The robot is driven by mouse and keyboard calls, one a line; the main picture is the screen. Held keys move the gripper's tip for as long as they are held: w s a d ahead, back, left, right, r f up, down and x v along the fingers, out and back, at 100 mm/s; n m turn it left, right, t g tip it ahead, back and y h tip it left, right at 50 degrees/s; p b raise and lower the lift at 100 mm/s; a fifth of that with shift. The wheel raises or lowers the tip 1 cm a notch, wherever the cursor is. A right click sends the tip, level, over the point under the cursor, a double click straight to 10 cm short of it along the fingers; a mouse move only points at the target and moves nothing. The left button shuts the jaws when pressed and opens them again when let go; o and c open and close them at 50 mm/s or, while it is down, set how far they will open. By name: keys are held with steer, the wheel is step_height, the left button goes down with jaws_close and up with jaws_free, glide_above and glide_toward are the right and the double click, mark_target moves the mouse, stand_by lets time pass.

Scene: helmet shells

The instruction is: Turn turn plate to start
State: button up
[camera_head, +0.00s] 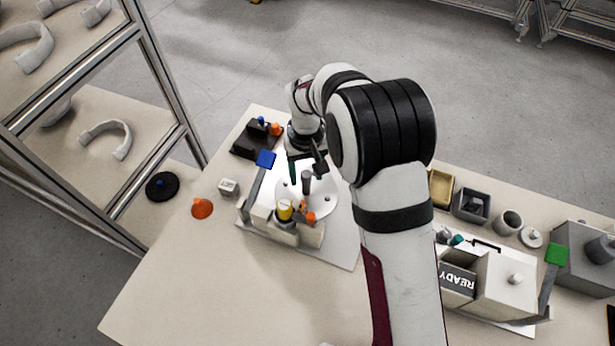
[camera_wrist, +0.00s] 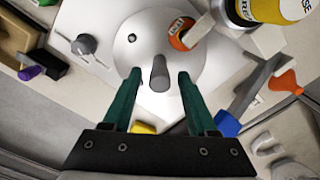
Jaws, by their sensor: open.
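The turn plate is a white round disc (camera_head: 322,200) on a white fixture, left of my arm in the head view. It fills the upper middle of the wrist view (camera_wrist: 148,45). A grey upright post (camera_wrist: 159,72) stands on it, with small dark holes around. My gripper (camera_wrist: 156,80) has two green fingers, open, one on each side of the post with gaps between. In the head view my gripper (camera_head: 305,170) is over the plate's far side, partly hidden by my wrist. An orange piece with a white label (camera_wrist: 182,33) sits at the plate's edge.
A yellow-topped cylinder (camera_head: 285,210) stands at the fixture's front. A blue-tipped lever (camera_head: 265,160) rises at its left. A READY box (camera_head: 457,280), small bins (camera_head: 471,205) and a green-tipped lever (camera_head: 556,254) are to the right. The front left table is clear.

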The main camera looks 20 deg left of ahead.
mark_target(307, 182)
steer(key=shift+f, duration=1.85)
jaws_close()
